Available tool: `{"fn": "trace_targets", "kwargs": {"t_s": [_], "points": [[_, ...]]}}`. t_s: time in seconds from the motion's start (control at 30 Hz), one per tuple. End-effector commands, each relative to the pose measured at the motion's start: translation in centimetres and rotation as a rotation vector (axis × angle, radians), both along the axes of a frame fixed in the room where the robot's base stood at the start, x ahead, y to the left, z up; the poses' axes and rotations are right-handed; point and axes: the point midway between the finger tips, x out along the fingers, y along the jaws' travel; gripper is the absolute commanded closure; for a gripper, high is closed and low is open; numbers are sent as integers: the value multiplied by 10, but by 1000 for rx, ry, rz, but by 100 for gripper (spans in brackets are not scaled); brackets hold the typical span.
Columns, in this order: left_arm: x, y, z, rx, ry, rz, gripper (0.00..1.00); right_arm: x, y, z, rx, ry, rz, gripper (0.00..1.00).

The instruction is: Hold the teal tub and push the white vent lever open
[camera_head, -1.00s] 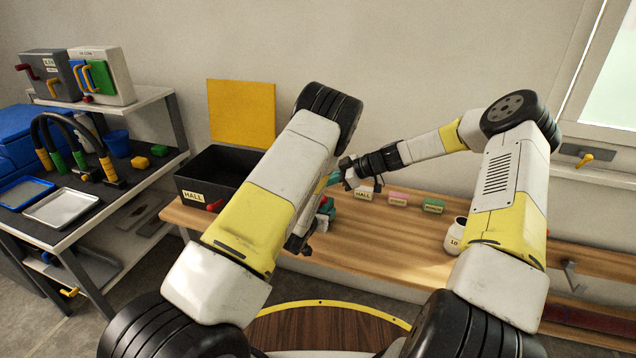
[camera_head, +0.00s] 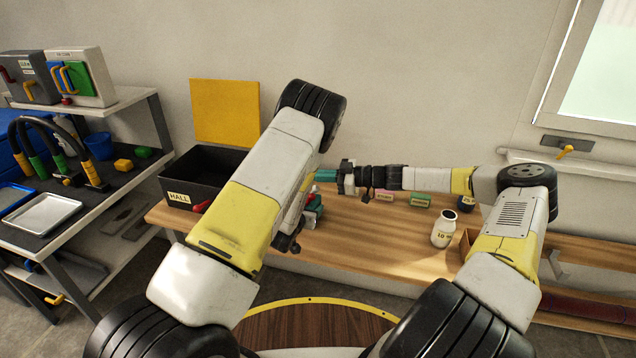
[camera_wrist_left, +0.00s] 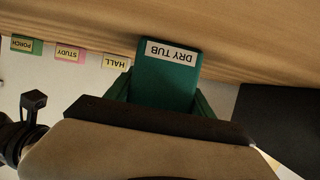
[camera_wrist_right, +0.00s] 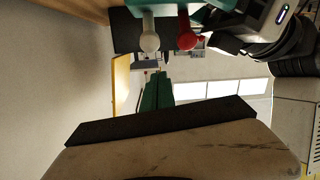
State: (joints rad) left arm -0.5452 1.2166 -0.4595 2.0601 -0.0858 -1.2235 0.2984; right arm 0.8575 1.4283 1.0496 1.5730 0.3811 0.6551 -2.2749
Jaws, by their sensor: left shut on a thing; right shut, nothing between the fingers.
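The teal tub (camera_wrist_left: 167,78), labelled DRY TUB, is between the green fingers of my left gripper (camera_wrist_left: 163,100) in the left wrist view. In the head view my left forearm hides most of the tub and that gripper. In the right wrist view, a white lever with a round knob (camera_wrist_right: 149,41) and a red-knobbed lever (camera_wrist_right: 187,39) stick out beside teal surface at the top. My right gripper (camera_wrist_right: 157,76) is shut and empty, its green fingertips just below the white knob in the picture, seemingly apart from it. Its fingers (camera_head: 325,175) also show in the head view.
A black HALL box (camera_head: 208,170) stands on the wooden bench (camera_head: 385,240), left of my left forearm. Pink (camera_head: 384,195) and green (camera_head: 420,200) labelled blocks and a white jar (camera_head: 443,229) stand to the right. A loaded shelf unit (camera_head: 95,205) is at far left.

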Motion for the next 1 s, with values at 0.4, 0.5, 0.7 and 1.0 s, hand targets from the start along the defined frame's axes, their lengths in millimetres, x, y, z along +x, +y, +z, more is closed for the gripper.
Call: {"fn": "trace_targets", "kwargs": {"t_s": [0.4, 0.5, 0.7, 1.0], "points": [[0, 0, 0, 0, -1, 0, 87, -21, -74, 9, 0, 0, -2, 100], [0, 0, 0, 0, -1, 0, 87, -24, -86, 9, 0, 0, -2, 100], [0, 0, 0, 0, -1, 0, 87, -27, -93, 9, 0, 0, 0, 100], [0, 0, 0, 0, -1, 0, 87, -27, -93, 9, 0, 0, 0, 100]]}}
